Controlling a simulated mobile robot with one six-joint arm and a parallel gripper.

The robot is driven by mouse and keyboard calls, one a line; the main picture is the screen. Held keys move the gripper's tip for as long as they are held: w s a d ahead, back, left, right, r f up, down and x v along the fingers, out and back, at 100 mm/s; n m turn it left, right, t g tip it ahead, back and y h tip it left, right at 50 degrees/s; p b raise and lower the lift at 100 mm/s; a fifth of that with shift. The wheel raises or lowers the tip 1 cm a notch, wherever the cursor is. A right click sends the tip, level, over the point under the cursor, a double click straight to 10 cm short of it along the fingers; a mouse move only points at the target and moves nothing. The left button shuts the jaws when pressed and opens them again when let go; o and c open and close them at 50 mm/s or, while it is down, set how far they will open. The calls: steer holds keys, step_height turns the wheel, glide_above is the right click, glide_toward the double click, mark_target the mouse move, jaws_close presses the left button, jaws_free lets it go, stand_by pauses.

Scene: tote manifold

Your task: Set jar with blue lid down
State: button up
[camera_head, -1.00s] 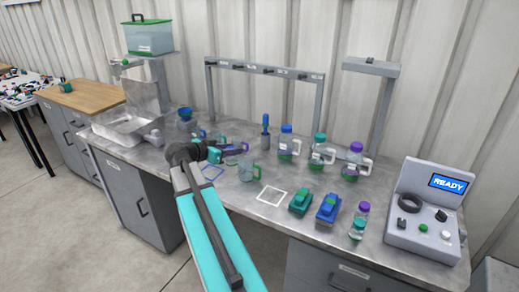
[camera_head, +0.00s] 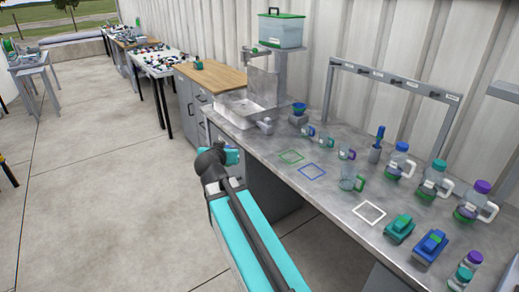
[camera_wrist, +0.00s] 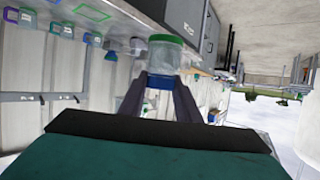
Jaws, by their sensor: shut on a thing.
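My gripper (camera_wrist: 160,88) is shut on a small clear jar (camera_wrist: 166,57), seen between its two dark fingers in the wrist view. The jar has a green band at its far end; a bit of blue shows between the fingers, but the lid is not clear. In the head view my gripper (camera_head: 230,156) is beside the bench's front edge, and the jar is mostly hidden behind it. A green outline (camera_head: 291,157), a blue outline (camera_head: 312,171) and a white outline (camera_head: 369,212) lie empty on the metal bench (camera_head: 330,200).
A clear mug (camera_head: 350,180) stands between the blue and white outlines. Open floor lies left.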

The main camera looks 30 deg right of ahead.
steer(key=w+a+r+n+t+y, duration=0.1)
steer(key=a+r+n+y, duration=0.2)
steer(key=a, duration=0.3)
steer(key=w+a+r+n+t+y, duration=0.1)
steer(key=w+a+r+n+y, duration=0.1)
steer(key=a, duration=0.5)
steer(key=shift+a+r+n+y, duration=0.25)
steer(key=shift+r+n+y, duration=0.65)
steer(key=shift+y, duration=0.4)
steer(key=shift+s, duration=0.15)
